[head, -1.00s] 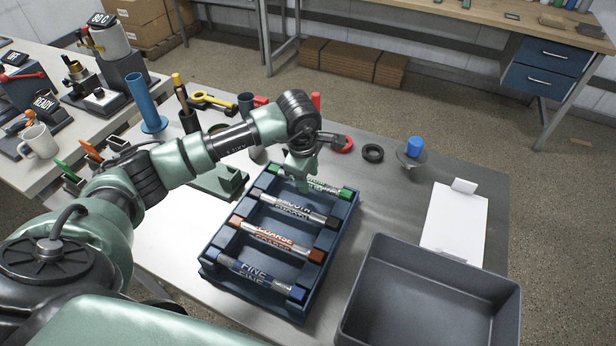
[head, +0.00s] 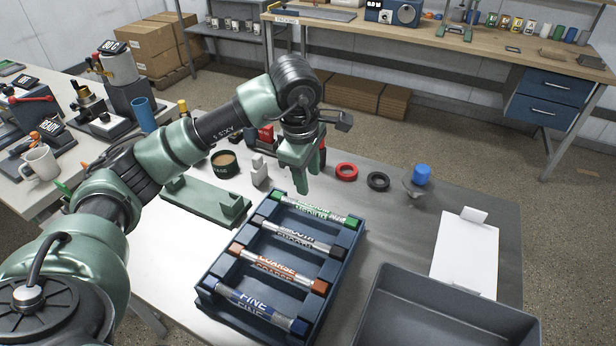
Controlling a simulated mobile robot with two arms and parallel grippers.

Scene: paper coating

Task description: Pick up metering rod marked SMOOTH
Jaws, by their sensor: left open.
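The metering rod marked SMOOTH (head: 299,237) has black ends and lies across the blue rack (head: 206,290), second from the back. A green-ended rod (head: 310,209) lies behind it. An orange-ended rod marked COARSE (head: 275,265) and a blue-ended rod marked FINE (head: 258,306) lie in front. My left gripper (head: 303,186) is open and empty. It points down above the rack's back edge, behind the SMOOTH rod and apart from it. My right gripper is not in view.
A grey bin (head: 448,312) stands right of the rack, with a white sheet on a board (head: 466,255) behind it. A red ring (head: 346,171), a black ring (head: 378,181) and a blue-knobbed item (head: 422,175) are behind. A green stand (head: 205,201) is left.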

